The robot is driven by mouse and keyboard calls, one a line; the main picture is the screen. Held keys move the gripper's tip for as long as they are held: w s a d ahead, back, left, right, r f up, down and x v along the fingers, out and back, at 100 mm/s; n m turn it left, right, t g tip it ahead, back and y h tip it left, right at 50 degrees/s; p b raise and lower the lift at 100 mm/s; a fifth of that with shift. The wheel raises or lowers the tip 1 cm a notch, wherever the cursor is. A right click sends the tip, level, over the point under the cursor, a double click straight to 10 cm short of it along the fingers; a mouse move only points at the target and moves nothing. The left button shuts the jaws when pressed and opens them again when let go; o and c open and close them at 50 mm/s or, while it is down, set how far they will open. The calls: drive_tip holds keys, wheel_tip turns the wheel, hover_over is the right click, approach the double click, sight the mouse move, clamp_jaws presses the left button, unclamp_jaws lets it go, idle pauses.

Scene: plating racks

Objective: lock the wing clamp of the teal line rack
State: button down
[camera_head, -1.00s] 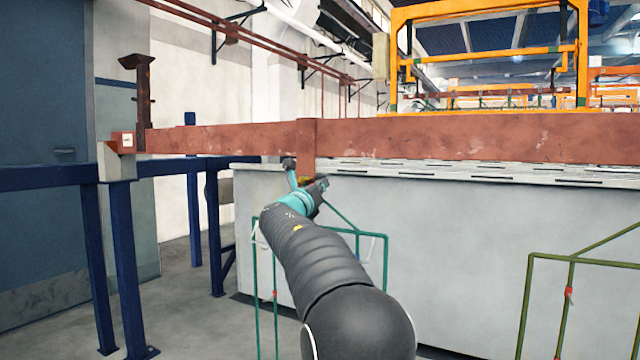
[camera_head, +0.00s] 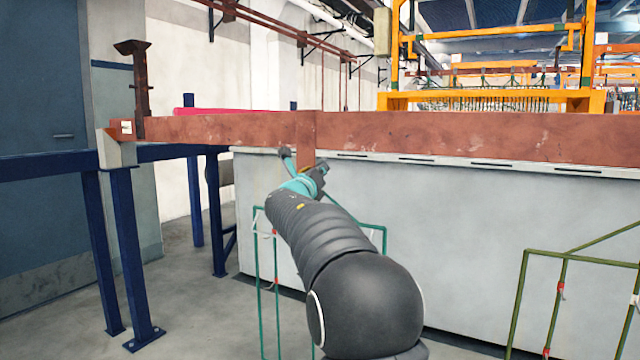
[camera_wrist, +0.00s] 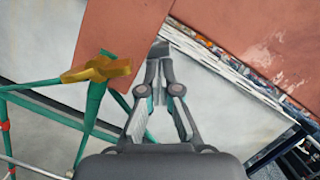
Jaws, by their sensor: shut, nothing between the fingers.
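The wing clamp (camera_wrist: 97,69) is a brass-yellow piece at the top of the teal line rack (camera_wrist: 92,118) in the wrist view. The teal rack also hangs below the rail in the head view (camera_head: 258,250), partly behind my arm. My gripper (camera_wrist: 158,58) is shut and empty, to the right of the clamp and apart from it in the wrist view. In the head view my gripper (camera_head: 321,170) is close to the hanger strip, and the clamp is mostly hidden there.
A copper-brown rail (camera_head: 430,134) runs across above a pale grey tank (camera_head: 490,230). An olive-green rack (camera_head: 565,275) hangs at the right. Blue steel supports (camera_head: 125,240) stand at the left. The floor (camera_head: 190,290) at the lower left is clear.

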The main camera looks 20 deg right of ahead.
drive_tip(key=s+a+f+b, duration=0.4)
drive_tip(key=s+a+f, duration=0.1)
drive_tip(key=s, duration=0.4)
drive_tip(key=shift+a, duration=0.15)
idle(0.4)
drive_tip(key=n+p, duration=0.1)
drive_tip(key=p, duration=0.3)
drive_tip(key=shift+r, duration=0.15)
drive_tip(key=shift+f+y, duration=0.3)
